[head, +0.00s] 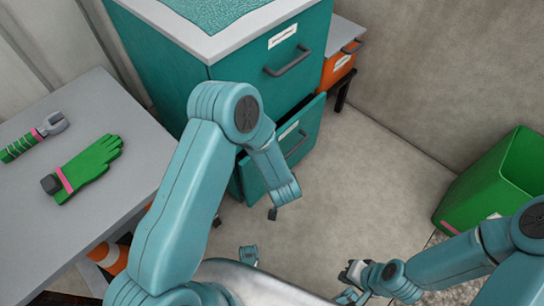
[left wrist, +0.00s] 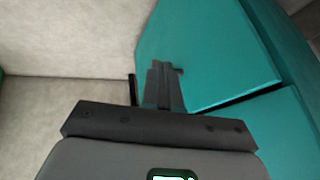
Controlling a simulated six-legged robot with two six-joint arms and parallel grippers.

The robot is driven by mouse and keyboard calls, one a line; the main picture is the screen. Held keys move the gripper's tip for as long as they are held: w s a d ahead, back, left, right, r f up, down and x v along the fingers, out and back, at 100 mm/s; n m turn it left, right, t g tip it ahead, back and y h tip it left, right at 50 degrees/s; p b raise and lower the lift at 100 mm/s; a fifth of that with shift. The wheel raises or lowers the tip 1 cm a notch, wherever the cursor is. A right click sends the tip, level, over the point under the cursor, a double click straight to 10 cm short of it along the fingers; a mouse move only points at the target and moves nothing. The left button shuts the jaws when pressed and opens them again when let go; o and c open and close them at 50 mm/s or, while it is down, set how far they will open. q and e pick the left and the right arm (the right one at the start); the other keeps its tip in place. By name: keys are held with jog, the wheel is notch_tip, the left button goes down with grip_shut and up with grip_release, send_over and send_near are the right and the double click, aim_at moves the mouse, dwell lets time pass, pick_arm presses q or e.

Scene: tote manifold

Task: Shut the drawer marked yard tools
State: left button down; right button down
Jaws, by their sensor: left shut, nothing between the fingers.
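A teal cabinet (head: 165,62) stands at the top centre of the head view. Its upper drawer, with a grey handle (head: 288,62) and a white label, looks shut. The lower drawer (head: 312,122) stands out from the cabinet, partly hidden by my left arm. The label writing is too small to read, so I cannot tell which is marked yard tools. My left gripper (head: 273,212) is shut and empty, low in front of the lower drawer. In the left wrist view its fingers (left wrist: 163,88) point toward teal panels (left wrist: 205,50); contact is unclear. My right gripper (head: 352,274) is at the lower right, away from the cabinet.
A grey table (head: 105,215) at left holds a green glove (head: 92,168) and a green-handled tool (head: 35,138). An orange drawer unit (head: 340,62) stands behind the cabinet. A green bin (head: 490,190) is at right. The floor (head: 370,170) between is clear.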

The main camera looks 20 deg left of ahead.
pick_arm(q)
notch_tip(320, 180, up, 7)
jog(key=w+d+m+g+y+p, duration=0.1)
jog(key=w+d+m+g+y, duration=0.15)
jog(key=y, duration=0.35)
jog(key=a+r+b+x, duration=0.2)
jog(key=b+x, duration=0.3)
jog(key=x, duration=0.7)
jog(key=shift+w+b, duration=0.35)
